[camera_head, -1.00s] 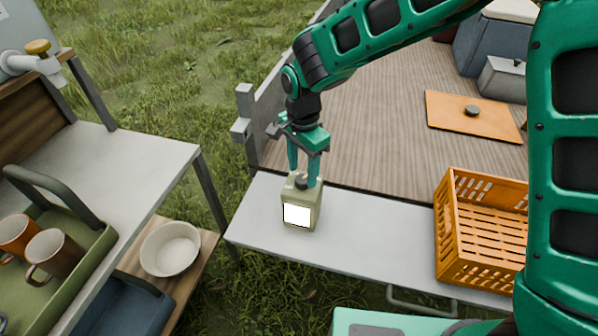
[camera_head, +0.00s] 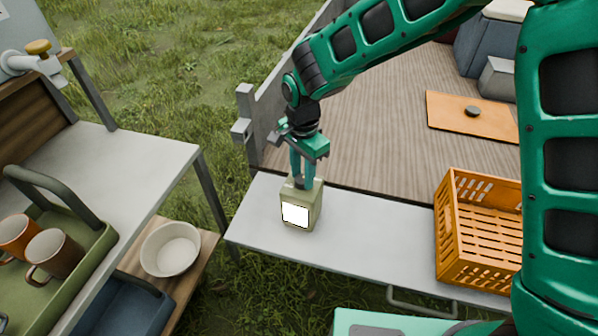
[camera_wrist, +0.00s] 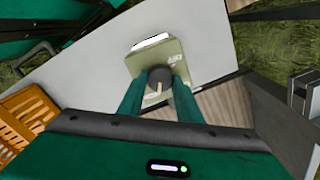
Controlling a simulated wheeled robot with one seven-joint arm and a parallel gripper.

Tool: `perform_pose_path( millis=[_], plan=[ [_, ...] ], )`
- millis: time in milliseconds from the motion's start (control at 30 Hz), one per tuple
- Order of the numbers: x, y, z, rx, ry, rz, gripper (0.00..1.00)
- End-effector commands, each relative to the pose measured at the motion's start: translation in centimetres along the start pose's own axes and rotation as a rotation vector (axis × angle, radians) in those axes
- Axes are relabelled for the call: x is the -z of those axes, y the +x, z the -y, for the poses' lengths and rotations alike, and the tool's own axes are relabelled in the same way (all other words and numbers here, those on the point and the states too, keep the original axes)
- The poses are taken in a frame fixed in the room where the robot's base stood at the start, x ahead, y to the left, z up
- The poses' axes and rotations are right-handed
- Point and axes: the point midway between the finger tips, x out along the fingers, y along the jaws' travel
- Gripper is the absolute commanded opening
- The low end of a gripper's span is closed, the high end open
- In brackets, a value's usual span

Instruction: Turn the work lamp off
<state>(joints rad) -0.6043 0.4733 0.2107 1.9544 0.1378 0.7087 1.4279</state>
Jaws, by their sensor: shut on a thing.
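The work lamp (camera_head: 312,205) is a squat olive-green box standing upright on the white tailgate surface. Its front panel (camera_head: 295,214) is bright white, so it is lit. My gripper (camera_head: 303,184) reaches down from above, with its fingers closed around the dark knob on top of the lamp. In the wrist view the round dark knob (camera_wrist: 160,76) with a pale pointer line sits between my two green fingertips. The lamp's top (camera_wrist: 174,52) shows behind it with small pale markings, too small to read.
An orange crate (camera_head: 447,240) stands to the right on the white surface (camera_head: 375,240). An orange board (camera_head: 445,112) with a dark knob lies on the wooden bed. At left are a table (camera_head: 150,150), a green tray with mugs (camera_head: 95,262), and a white bowl (camera_head: 170,249).

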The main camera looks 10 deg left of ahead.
Motion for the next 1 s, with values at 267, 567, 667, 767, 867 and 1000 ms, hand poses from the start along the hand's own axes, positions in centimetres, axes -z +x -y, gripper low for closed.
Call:
perform_pose_path(
  millis=[267, 567, 667, 767, 867, 1000],
  plan=[
    [0.15, -0.02, -0.15, 0.0, -0.136, -0.001, 0.09],
    [0.17, -0.03, -0.16, 0.0, -0.407, -0.001, 0.09],
    [0.16, -0.04, -0.16, 0.0, -0.503, -0.001, 0.09],
    [0.16, -0.04, -0.17, 0.0, -0.598, 0.0, 0.09],
    [0.15, -0.04, -0.18, 0.0, -0.693, 0.0, 0.09],
    [0.15, -0.04, -0.18, 0.0, -0.826, 0.0, 0.09]
  ],
)
